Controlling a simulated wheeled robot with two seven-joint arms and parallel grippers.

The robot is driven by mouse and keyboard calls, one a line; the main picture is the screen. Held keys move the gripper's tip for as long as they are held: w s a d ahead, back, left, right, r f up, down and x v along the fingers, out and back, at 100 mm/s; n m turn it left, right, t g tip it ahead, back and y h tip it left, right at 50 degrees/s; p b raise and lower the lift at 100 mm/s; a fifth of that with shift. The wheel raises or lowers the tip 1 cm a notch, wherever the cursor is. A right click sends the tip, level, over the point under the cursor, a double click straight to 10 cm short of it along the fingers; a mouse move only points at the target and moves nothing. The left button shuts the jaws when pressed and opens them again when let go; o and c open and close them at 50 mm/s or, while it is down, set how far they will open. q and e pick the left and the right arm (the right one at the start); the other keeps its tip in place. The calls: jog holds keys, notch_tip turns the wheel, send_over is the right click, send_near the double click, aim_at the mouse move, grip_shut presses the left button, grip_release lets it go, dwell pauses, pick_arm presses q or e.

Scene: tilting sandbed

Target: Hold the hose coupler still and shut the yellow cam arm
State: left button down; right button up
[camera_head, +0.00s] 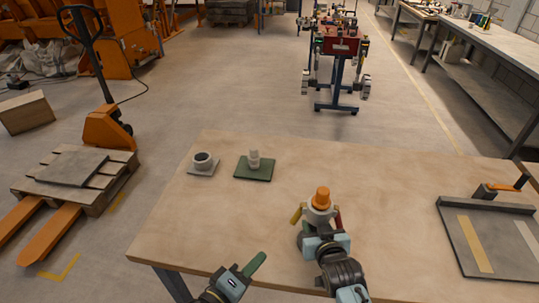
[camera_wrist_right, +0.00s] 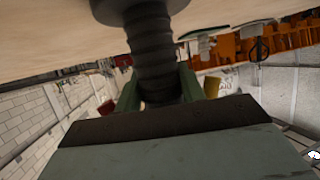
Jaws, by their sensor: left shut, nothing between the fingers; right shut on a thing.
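The hose coupler (camera_head: 318,212) stands upright near the table's front edge, grey with an orange top. Its yellow cam arm (camera_head: 297,214) sticks out at the left side; a red cam arm (camera_head: 338,217) shows at the right. In the right wrist view the yellow arm (camera_wrist_right: 212,87) shows beside the right finger. My right gripper (camera_head: 316,240) is shut on the coupler's dark ribbed hose part (camera_wrist_right: 153,55), between green fingers (camera_wrist_right: 156,90). My left gripper (camera_head: 256,264) is shut and empty, left of the coupler and nearer the front edge, apart from it.
A grey ring on a plate (camera_head: 203,163) and a pale fitting on a green plate (camera_head: 254,166) stand at the table's back left. A dark tray (camera_head: 488,240) with yellow and pale strips lies at the right. The table (camera_head: 400,185) between is clear.

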jog(key=o, duration=1.4)
jog(key=shift+c, duration=0.2)
